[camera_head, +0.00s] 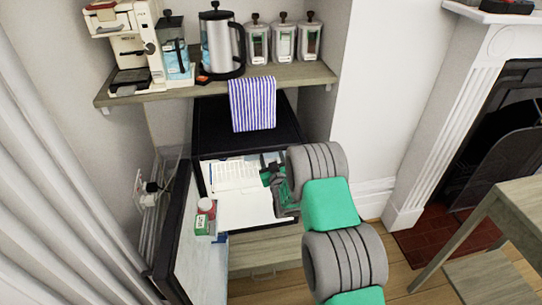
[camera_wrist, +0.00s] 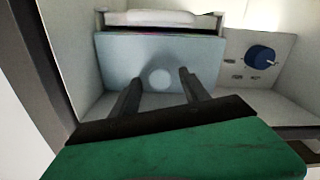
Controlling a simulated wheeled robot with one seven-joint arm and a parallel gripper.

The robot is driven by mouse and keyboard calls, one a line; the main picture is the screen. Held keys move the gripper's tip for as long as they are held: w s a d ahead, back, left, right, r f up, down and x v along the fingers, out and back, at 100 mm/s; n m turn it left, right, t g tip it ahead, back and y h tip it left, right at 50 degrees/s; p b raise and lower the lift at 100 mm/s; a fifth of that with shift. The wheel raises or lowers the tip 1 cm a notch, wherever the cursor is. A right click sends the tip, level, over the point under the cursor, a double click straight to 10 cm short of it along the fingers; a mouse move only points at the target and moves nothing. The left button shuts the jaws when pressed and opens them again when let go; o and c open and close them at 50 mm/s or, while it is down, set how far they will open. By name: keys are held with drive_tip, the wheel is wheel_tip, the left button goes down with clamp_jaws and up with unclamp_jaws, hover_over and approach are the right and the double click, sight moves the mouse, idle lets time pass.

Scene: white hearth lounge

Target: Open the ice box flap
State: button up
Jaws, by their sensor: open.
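The small black fridge (camera_head: 215,146) stands under the shelf with its door (camera_head: 190,235) swung open to the left. In the wrist view a pale blue-grey panel, which looks like the ice box flap (camera_wrist: 112,65), spans the upper middle of the white interior. A pale round spot (camera_wrist: 160,78) shows on it, between my fingers. My gripper (camera_wrist: 159,73) is open and empty, its two dark fingers pointing at the panel; contact cannot be told. In the head view my gripper (camera_head: 268,172) is inside the fridge opening, and the flap cannot be made out there.
A blue dial (camera_wrist: 261,58) is right of the panel. A red-and-white jar (camera_head: 207,208) and a green box (camera_head: 201,225) sit in the door. A wooden table (camera_head: 520,200) stands at right.

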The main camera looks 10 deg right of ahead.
drive_tip(key=shift+w, duration=0.1)
clamp_jaws()
idle(0.5)
idle(0.9)
